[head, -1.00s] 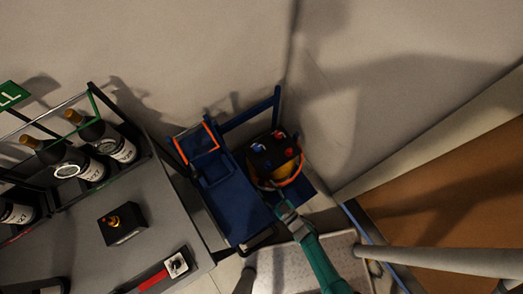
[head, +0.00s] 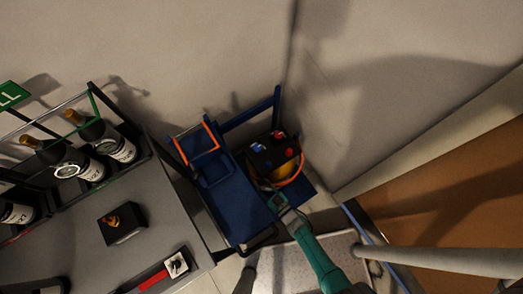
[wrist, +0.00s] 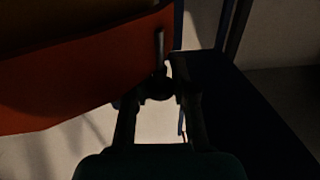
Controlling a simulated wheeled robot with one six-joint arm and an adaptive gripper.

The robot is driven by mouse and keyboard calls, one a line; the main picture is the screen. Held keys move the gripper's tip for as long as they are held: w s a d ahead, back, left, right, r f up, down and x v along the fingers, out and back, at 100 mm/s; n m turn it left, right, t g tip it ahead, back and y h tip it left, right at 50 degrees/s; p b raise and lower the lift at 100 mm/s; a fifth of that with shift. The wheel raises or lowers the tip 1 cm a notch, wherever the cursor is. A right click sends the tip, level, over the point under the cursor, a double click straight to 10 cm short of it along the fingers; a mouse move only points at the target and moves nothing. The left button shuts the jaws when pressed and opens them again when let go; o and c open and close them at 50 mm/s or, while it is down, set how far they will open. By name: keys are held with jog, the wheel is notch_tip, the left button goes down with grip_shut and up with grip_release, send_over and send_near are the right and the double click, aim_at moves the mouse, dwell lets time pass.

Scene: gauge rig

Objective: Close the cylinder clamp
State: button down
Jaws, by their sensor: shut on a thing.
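The cylinder (head: 260,174) has a yellow body and a dark top with red and blue fittings. It stands on a blue cart. The clamp, an orange band (head: 296,178), curves around its right and front side. In the wrist view the band (wrist: 75,70) fills the upper left, with a thin metal pin near its end. My gripper (head: 279,202) is at the front of the cylinder, beside the band. In the wrist view my gripper (wrist: 168,82) is shut on a small dark part at the clamp's end. The far side of the band is hidden.
The blue cart (head: 235,202) has an upright frame with an orange edge (head: 197,147). Walls stand close behind.

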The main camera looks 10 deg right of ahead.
jog(key=shift+w+a+r+m+t+h, duration=0.1)
jog(key=shift+w+a+m+t+h, duration=0.1)
jog(key=shift+w+a+m+h, duration=0.3)
jog(key=shift+w+a+r+m+t+h, duration=0.1)
jog(key=shift+w+a+m+t+h, duration=0.1)
jog(key=shift+w+a+h, duration=0.45)
jog(key=shift+w+d, duration=0.2)
jog(key=shift+d, duration=0.05)
jog(key=c, duration=0.9)
grip_release()
jog(key=shift+f, duration=0.1)
jog(key=shift+s, duration=0.1)
jog(key=v, duration=1.2)
